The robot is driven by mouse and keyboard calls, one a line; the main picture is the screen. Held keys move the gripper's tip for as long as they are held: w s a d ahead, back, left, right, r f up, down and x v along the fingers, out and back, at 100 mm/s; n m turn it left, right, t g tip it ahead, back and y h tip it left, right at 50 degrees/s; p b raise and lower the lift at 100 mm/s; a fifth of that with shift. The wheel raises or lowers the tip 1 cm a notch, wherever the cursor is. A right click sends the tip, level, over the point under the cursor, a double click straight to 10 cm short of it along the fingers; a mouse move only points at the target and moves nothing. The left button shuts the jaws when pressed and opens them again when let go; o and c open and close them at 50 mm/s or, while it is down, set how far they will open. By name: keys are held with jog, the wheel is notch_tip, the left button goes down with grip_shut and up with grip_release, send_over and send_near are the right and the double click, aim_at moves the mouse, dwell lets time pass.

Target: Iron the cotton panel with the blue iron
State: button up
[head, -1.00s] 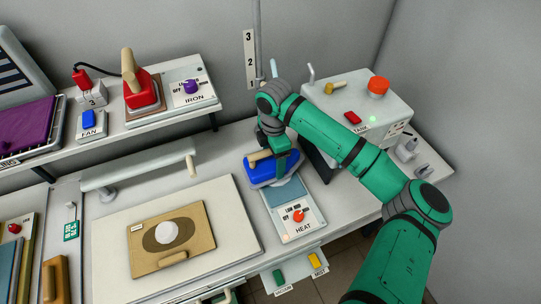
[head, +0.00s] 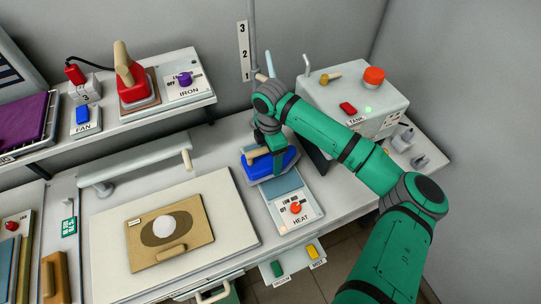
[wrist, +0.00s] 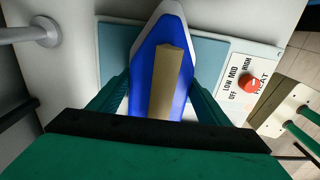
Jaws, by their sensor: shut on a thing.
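The blue iron (head: 262,169) has a tan handle and sits at the far end of the grey-blue heat pad (head: 283,187). In the wrist view the iron (wrist: 143,57) lies over the pad (wrist: 205,60), its tip at the top. My gripper (head: 266,144) is over the iron; in the wrist view my gripper's fingers (wrist: 160,97) are on both sides of the iron and closed on it. Whether the iron touches the pad is hard to tell. A tan panel (head: 196,237) with a dark oval and white round patch lies left on the white board (head: 225,205).
A red heat knob (head: 295,208) is on the pad's near end. A grey arm-like bar (head: 135,170) stands behind the board. A red iron (head: 131,85) is on the upper shelf. A grey tank (head: 345,95) stands right of the pad.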

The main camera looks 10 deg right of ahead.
jog(key=shift+f, duration=0.45)
dwell(0.5)
jog(key=o, duration=1.4)
jog(key=shift+f, duration=0.1)
jog(key=shift+r, duration=3.55)
notch_tip(320, 180, up, 11)
jog(key=shift+d+f, duration=0.1)
